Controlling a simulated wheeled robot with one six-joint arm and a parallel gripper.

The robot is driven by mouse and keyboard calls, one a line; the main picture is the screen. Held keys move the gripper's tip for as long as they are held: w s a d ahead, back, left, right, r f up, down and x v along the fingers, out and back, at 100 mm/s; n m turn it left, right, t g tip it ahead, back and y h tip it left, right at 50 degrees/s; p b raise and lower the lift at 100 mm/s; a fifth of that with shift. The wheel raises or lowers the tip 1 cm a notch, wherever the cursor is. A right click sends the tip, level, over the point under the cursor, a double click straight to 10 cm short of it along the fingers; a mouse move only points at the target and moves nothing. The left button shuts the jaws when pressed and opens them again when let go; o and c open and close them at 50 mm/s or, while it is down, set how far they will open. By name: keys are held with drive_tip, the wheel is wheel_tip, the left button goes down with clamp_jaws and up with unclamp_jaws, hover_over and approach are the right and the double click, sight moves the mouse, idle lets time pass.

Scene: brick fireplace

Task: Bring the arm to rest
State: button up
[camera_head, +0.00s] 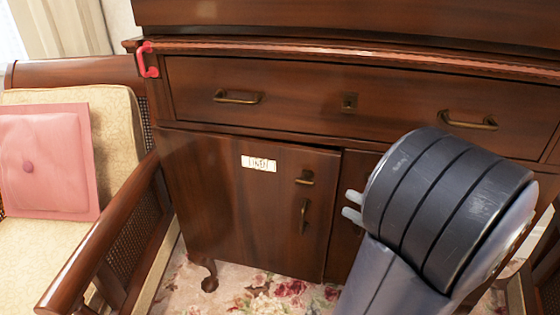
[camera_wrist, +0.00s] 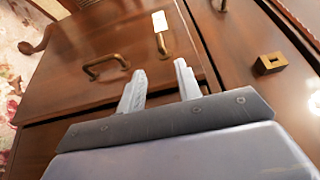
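My gripper (camera_wrist: 160,88) shows in the wrist view with its two pale fingers spread apart and nothing between them. In the head view my gripper (camera_head: 352,206) is partly hidden behind the thick dark wrist of my arm, with only the pale fingertips showing. The arm reaches up from the lower right in front of a dark wooden cabinet (camera_head: 230,180). The fingers point toward the cabinet front, and I cannot tell how far off it is.
The cabinet has a wide drawer (camera_head: 300,95) with brass handles and a labelled door (camera_head: 220,190) below, which looks closed. A red handle-shaped piece (camera_head: 148,60) is at its upper left corner. A wooden armchair (camera_head: 115,235) with a pink cushion (camera_head: 60,160) stands at left.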

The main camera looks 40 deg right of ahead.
sight(314, 183)
drive_tip(key=shift+w, duration=0.1)
drive_tip(key=b+x, duration=0.2)
drive_tip(key=x, duration=0.7)
drive_tip(key=shift+w+a+b, duration=0.1)
drive_tip(key=shift+b, duration=0.3)
drive_tip(key=shift+x, duration=0.75)
